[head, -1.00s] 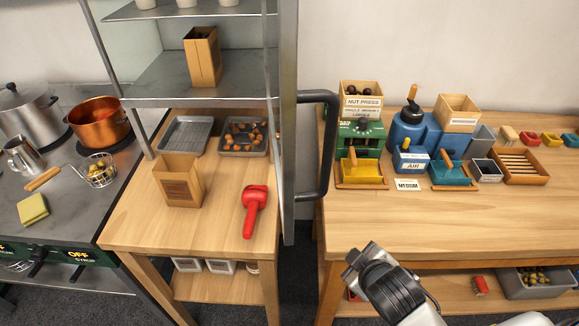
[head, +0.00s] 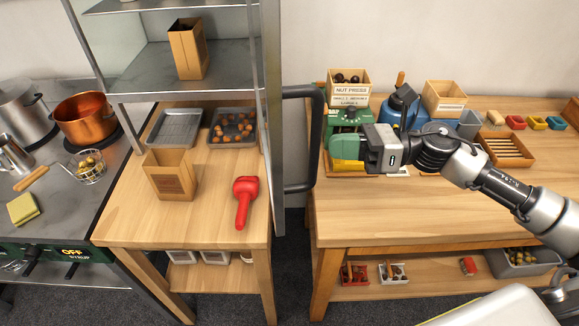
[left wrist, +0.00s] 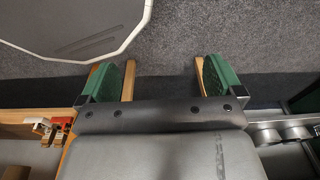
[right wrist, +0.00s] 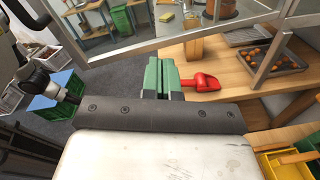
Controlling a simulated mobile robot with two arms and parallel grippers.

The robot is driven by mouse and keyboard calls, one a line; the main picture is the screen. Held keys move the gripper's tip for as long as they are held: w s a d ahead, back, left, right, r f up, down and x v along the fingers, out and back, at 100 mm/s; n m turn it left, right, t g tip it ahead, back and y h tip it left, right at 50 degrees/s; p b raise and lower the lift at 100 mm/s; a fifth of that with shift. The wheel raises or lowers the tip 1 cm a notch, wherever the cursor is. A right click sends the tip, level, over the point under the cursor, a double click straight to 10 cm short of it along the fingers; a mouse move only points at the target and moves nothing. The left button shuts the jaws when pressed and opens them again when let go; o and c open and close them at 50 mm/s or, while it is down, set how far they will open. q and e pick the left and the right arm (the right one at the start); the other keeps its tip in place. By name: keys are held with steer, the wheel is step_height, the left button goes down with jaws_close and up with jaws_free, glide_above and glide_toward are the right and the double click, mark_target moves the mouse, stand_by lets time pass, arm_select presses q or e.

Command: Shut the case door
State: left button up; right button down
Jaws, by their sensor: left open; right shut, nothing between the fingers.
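The case (head: 112,85) is a metal-framed, glass-sided shelf unit above the left wooden table. Its door (head: 270,120) stands open, seen nearly edge-on, with a dark bar handle (head: 318,140) on its right side. The door's metal frame also crosses the right wrist view (right wrist: 190,38). My right gripper (head: 346,148) is shut and empty, to the right of the handle and apart from it in the picture. Its green fingers are together in the right wrist view (right wrist: 160,78). My left gripper (left wrist: 160,80) is open and empty above the grey floor; it is outside the head view.
The right table (head: 440,215) holds a green nut press (head: 346,117), a blue machine (head: 398,110) and small bins behind my right arm. A floor gap separates the tables.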

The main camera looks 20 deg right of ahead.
arm_select(q)
steer(key=s+a+f, duration=0.1)
steer(key=s+f, duration=0.1)
steer(key=s, duration=0.3)
arm_select(e)
steer(key=s+d+n+g+h, duration=0.2)
steer(key=d+n+g, duration=0.2)
steer(key=n, duration=0.1)
arm_select(q)
step_height(320, 180, up, 8)
steer(key=p, duration=0.8)
steer(key=shift+f, duration=0.15)
arm_select(e)
steer(key=r+x, duration=0.1)
steer(key=x, duration=1.3)
steer(key=shift+s+a+r+n, duration=0.2)
steer(key=shift+n, duration=0.1)
steer(key=shift+w, duration=0.1)
